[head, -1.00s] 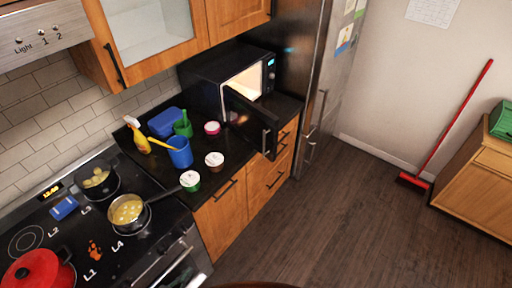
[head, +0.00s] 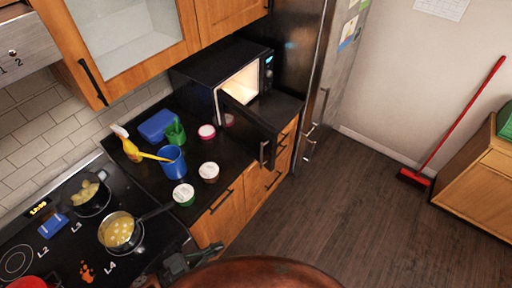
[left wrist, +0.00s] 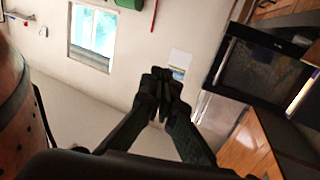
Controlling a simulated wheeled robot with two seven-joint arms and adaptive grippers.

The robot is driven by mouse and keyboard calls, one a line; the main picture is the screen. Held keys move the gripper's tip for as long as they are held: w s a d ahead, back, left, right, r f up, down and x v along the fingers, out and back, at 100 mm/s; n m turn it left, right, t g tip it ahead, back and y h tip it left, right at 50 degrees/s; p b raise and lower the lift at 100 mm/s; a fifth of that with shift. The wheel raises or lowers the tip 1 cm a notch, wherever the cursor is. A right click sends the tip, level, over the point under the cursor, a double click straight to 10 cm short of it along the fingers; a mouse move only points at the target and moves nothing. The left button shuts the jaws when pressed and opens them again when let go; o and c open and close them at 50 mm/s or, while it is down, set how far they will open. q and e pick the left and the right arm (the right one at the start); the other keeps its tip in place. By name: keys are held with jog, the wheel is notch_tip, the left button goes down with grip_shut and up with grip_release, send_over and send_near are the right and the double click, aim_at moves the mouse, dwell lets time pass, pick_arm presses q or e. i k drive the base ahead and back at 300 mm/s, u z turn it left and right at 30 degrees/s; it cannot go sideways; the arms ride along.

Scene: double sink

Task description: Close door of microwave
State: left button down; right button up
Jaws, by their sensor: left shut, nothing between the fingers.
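The black microwave (head: 222,72) stands on the dark counter against the fridge, its lit inside showing. Its door (head: 250,125) is swung wide open toward the front of the counter, with the handle (head: 265,152) near its free edge. The dark door also shows at the right of the left wrist view (left wrist: 262,68). My left gripper (head: 182,264) is low in the head view, in front of the stove and drawers, well apart from the door. In the left wrist view its fingers (left wrist: 160,80) are together and empty. My right gripper is not in view.
Tubs (head: 209,172), a blue cup (head: 172,162) and a spray bottle (head: 128,146) stand on the counter left of the door. A pan (head: 118,230) with its handle toward the counter sits on the stove. The floor (head: 330,215) ahead is clear.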

aim_at(258, 137)
jog(key=i, duration=1)
